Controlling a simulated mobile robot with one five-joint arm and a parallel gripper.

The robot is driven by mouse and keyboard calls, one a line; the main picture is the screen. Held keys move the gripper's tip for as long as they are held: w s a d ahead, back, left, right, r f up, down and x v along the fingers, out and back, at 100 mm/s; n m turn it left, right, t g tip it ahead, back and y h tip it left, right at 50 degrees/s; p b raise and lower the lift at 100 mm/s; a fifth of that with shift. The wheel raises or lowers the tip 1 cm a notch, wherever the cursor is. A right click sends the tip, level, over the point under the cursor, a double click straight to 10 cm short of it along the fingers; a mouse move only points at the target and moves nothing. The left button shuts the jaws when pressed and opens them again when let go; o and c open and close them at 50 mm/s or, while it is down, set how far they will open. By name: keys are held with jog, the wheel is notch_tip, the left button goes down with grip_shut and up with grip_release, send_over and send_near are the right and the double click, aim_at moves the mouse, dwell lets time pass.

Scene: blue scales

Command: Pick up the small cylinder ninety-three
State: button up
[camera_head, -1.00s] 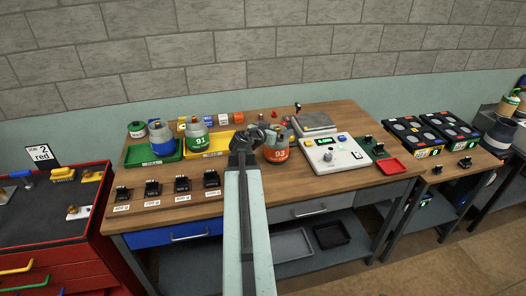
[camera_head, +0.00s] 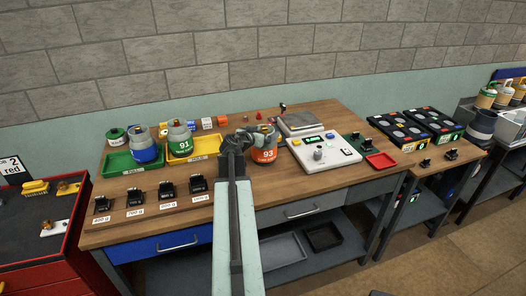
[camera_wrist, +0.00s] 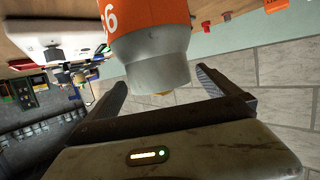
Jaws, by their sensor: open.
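The cylinder ninety-three (camera_head: 264,154) stands upright on the wooden bench, orange with a grey shoulder and a white "93". My gripper (camera_head: 245,138) is just left of it in the head view and overlaps its left edge. In the wrist view the cylinder (camera_wrist: 150,52) appears upside down, with its grey shoulder and a small yellowish tip towards my open jaws (camera_wrist: 165,88). The tip shows between the two fingers, and no finger is seen closed on it. The exact depth gap cannot be told.
Green cylinder 91 (camera_head: 180,139) and a blue cylinder (camera_head: 143,147) stand in the yellow tray (camera_head: 207,147) and green tray (camera_head: 118,165). A white instrument box (camera_head: 340,160) stands close right of the orange cylinder. Several black weights (camera_head: 167,189) line the front left.

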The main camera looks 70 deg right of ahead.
jog(key=shift+x, duration=1.1)
jog(key=shift+a, duration=0.1)
jog(key=shift+c, duration=0.7)
jog(key=c, duration=2)
jog(key=shift+r, duration=0.1)
notch_tip(320, 180, up, 10)
jog(key=p, duration=1)
